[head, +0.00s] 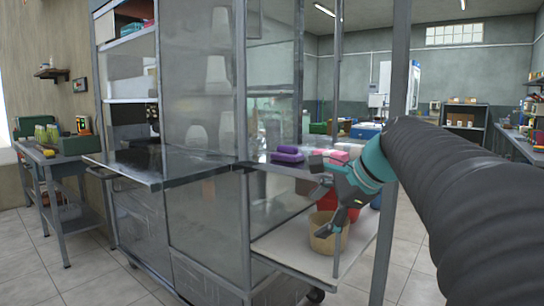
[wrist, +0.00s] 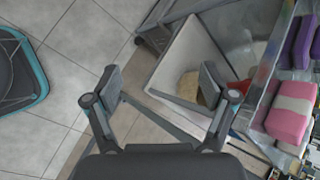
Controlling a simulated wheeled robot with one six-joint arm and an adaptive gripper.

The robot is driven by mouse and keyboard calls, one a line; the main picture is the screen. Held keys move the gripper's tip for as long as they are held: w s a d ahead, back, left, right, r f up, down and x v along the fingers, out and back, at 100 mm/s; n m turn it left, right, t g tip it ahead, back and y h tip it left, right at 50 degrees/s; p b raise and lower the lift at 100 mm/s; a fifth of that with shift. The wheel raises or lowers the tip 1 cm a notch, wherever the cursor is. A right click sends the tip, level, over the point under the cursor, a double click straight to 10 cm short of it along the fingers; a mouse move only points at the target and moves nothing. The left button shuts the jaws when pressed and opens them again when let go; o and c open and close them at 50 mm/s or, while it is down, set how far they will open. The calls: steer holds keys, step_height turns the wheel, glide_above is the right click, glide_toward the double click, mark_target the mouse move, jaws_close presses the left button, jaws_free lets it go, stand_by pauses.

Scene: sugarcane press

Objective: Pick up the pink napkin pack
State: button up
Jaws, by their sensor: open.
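Pink napkin packs (head: 351,148) lie on the middle shelf of a metal and glass cart, beside purple packs (head: 288,154). In the wrist view a pink pack with a white band (wrist: 291,110) lies at the right, with purple packs (wrist: 301,42) above it in the picture. My gripper (head: 327,190) is at the cart's open side, near the shelf edge. In the wrist view my gripper (wrist: 160,80) has its fingers wide apart with nothing between them. The pink pack is to the right of both fingers, apart from them. My gripper and arm partly hide the packs in the head view.
A tan basket (head: 325,233) and a red container (head: 346,209) stand on the lower shelf (head: 295,247), below my gripper. A metal post (head: 399,70) rises close to my arm. Glass panels enclose the cart's left part.

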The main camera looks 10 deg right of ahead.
steer(key=w+d+r+m+t+y, duration=0.1)
steer(key=w+d+r+m+t, duration=0.1)
steer(key=w+d+r+m, duration=0.45)
steer(key=m+t+y+p, duration=0.1)
steer(key=m+t+y, duration=0.1)
steer(key=m, duration=0.2)
glide_toward(335, 152)
steer(key=x, duration=0.5)
steer(key=shift+a+b, duration=0.2)
steer(key=shift+b, duration=0.2)
steer(key=shift+d+b+x, duration=0.2)
steer(key=shift+b+x, duration=0.1)
steer(key=shift+x, duration=2.45)
steer(key=shift+w+d, duration=0.1)
steer(key=c, duration=1.3)
